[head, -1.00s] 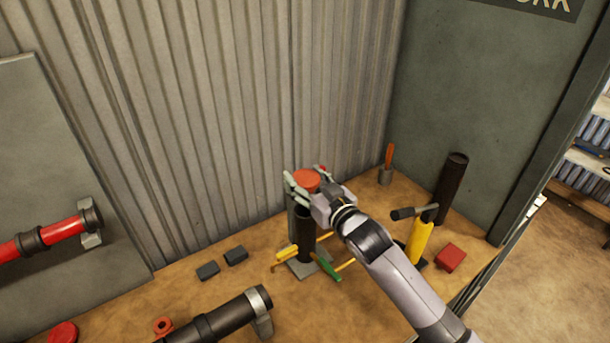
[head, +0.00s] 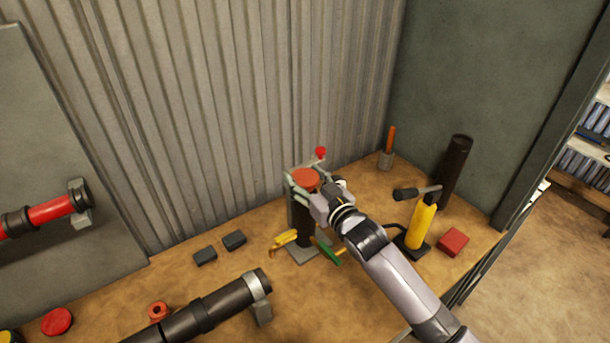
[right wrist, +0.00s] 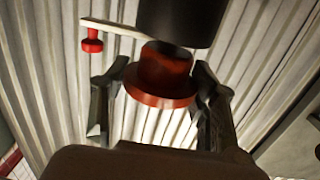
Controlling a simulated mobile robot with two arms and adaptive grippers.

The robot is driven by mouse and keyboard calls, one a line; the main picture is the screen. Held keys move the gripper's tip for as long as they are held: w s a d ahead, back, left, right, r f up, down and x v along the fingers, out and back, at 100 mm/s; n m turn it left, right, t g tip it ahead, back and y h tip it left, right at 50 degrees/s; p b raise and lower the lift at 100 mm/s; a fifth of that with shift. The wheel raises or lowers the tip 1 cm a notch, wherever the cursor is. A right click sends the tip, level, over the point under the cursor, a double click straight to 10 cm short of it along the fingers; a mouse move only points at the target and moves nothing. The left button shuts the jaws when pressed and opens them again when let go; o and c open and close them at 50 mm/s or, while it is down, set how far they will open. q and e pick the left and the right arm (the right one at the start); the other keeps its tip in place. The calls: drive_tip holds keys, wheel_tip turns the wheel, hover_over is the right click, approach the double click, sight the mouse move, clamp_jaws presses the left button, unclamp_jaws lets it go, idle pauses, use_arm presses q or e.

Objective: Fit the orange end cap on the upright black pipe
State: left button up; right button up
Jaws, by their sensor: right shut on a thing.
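The orange end cap (head: 305,177) is between the fingers of my right gripper (head: 309,187), which is shut on it, above the upright black pipe (head: 304,226). The right wrist view shows the cap's wide flange (right wrist: 160,88) between both fingers (right wrist: 161,74). Its narrower part points at the end of the black pipe (right wrist: 182,20). The pipe's edge overlaps that part in the picture; I cannot tell whether it is inside the pipe. My left gripper is out of view.
A red-knobbed lever (head: 320,153) stands close behind the cap. A yellow bottle-shaped tool (head: 421,224), a leaning dark pipe (head: 456,165) and a red block (head: 453,242) are to the right. A lying black pipe (head: 215,308) is at front left. Corrugated wall (head: 240,100) stands behind.

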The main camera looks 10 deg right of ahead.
drive_tip(key=shift+r+p, duration=0.1)
drive_tip(key=shift+p, duration=0.6)
idle(1.5)
drive_tip(key=shift+f+b, duration=1.2)
drive_tip(key=shift+f, duration=0.7)
drive_tip(key=o, duration=1.4)
drive_tip(key=v, duration=1.2)
drive_tip(key=shift+s, duration=0.1)
